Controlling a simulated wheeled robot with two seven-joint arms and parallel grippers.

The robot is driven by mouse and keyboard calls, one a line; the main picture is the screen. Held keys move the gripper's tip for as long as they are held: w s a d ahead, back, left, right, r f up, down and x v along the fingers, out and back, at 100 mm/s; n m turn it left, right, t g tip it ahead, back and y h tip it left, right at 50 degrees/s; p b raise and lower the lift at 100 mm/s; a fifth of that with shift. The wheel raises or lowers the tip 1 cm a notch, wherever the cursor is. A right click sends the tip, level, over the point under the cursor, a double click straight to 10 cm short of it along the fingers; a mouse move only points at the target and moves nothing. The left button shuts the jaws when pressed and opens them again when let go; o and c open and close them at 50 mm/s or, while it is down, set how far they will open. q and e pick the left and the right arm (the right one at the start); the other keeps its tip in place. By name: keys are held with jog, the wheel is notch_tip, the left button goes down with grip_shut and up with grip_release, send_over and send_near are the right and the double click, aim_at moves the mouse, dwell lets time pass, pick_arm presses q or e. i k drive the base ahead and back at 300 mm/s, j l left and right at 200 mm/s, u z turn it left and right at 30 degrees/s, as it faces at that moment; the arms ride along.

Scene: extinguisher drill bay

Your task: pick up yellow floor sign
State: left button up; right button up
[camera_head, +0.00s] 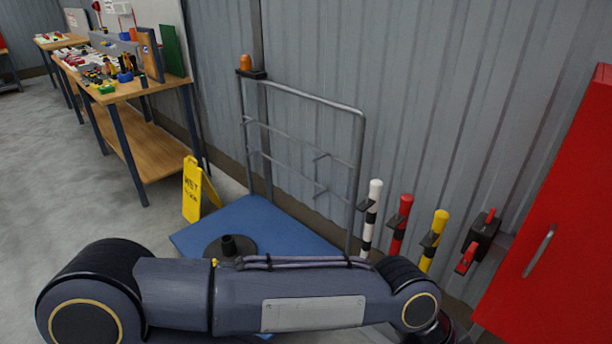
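The yellow floor sign (192,191) stands upright on the grey floor left of centre, spread in an A-shape, with dark lettering on its front panel. It stands beside the left edge of the blue mat, in front of the workbench. One of my arms crosses the bottom of the view, well nearer than the sign and not touching it. Neither gripper's fingers can be seen.
A blue mat (277,228) carries a dark round base and a grey metal frame (358,150). A workbench (150,158) with tools stands behind the sign. White, red (401,222) and yellow posts and a red cabinet (560,220) stand right. Floor at left is clear.

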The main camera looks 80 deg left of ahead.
aim_at(193, 175)
jog(key=u, duration=3.45)
jog(key=i+j+u, duration=0.25)
jog(key=j, duration=0.25)
jog(key=i+j+u, duration=0.25)
jog(key=i+j, duration=0.35)
jog(key=i, duration=0.4)
jog(key=i+j+u, duration=0.1)
jog(key=i, duration=0.5)
jog(key=i+j+u, duration=0.1)
jog(key=i+j, duration=0.15)
jog(key=i, duration=0.3)
jog(key=i+j+z, duration=0.15)
jog(key=i, duration=1.45)
jog(key=i+z, duration=0.35)
jog(key=i+j+z, duration=0.15)
jog(key=i+z, duration=0.2)
jog(key=i+j+z, duration=0.15)
jog(key=z, duration=0.15)
jog(key=i+j+z, duration=0.1)
jog(key=z, duration=0.3)
jog(key=i+j+z, duration=0.25)
jog(key=z, duration=0.2)
jog(key=i+j+z, duration=0.2)
jog(key=z, duration=0.2)
jog(key=i+j+z, duration=0.1)
jog(key=j+z, duration=0.2)
jog(key=z, duration=0.15)
jog(key=j+z, duration=0.4)
jog(key=i+l, duration=0.05)
jog(key=l, duration=0.05)
